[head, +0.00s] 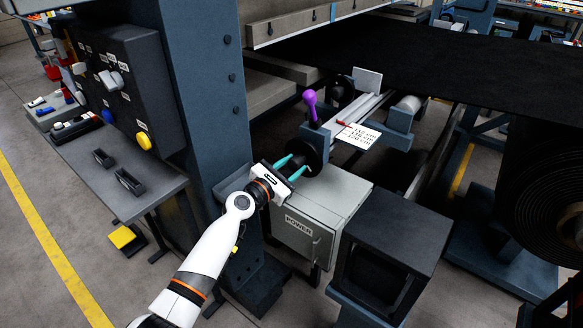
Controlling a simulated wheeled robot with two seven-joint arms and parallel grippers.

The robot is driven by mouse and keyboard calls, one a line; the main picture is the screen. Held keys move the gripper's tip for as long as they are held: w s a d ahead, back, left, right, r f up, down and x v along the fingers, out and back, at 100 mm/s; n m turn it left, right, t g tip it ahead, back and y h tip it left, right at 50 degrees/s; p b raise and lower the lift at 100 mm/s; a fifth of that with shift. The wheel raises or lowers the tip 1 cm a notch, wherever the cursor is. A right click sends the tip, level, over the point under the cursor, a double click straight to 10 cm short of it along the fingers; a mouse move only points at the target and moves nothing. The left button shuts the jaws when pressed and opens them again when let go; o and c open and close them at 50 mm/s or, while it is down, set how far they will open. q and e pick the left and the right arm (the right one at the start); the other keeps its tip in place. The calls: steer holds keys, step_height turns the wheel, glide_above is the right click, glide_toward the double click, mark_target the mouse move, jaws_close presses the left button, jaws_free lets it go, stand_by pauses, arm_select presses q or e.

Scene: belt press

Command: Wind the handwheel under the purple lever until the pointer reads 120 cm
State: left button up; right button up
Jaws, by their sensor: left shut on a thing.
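The purple lever (311,104) stands upright on the blue-grey press frame. Below it is the dark handwheel (309,150), partly hidden by my gripper. My left gripper (291,168) reaches it from the lower left, and its teal fingers are shut on the handwheel's near side. The exact spot of the grip is too small to tell. A white scale plate (360,136) with several cm marks lies right of the lever. The red pointer (343,123) is at its upper left, near the top mark; the exact reading is unclear. My right gripper is not in view.
A grey POWER cabinet (322,207) stands just below the handwheel, with a dark box (388,245) to its right. A thick blue post (205,100) rises left of my gripper. A control panel (118,85) and side table (125,190) are further left.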

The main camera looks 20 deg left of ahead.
arm_select(q)
steer(key=m, duration=0.4)
steer(key=shift+f+b, duration=0.1)
steer(key=shift+b, duration=0.3)
steer(key=m, duration=0.5)
steer(key=shift+b, duration=0.4)
steer(key=m, duration=0.4)
steer(key=shift+d+y+b, duration=0.1)
steer(key=shift+y+b, duration=0.25)
steer(key=shift+y, duration=0.05)
steer(key=m, duration=0.4)
steer(key=shift+f+m, duration=0.1)
steer(key=shift+m, duration=0.3)
steer(key=m, duration=0.8)
steer(key=shift+m, duration=0.4)
steer(key=m, duration=0.4)
steer(key=shift+f+p, duration=0.1)
steer(key=shift+p, duration=0.25)
steer(key=shift+m+t, duration=0.3)
steer(key=shift+m, duration=1.9)
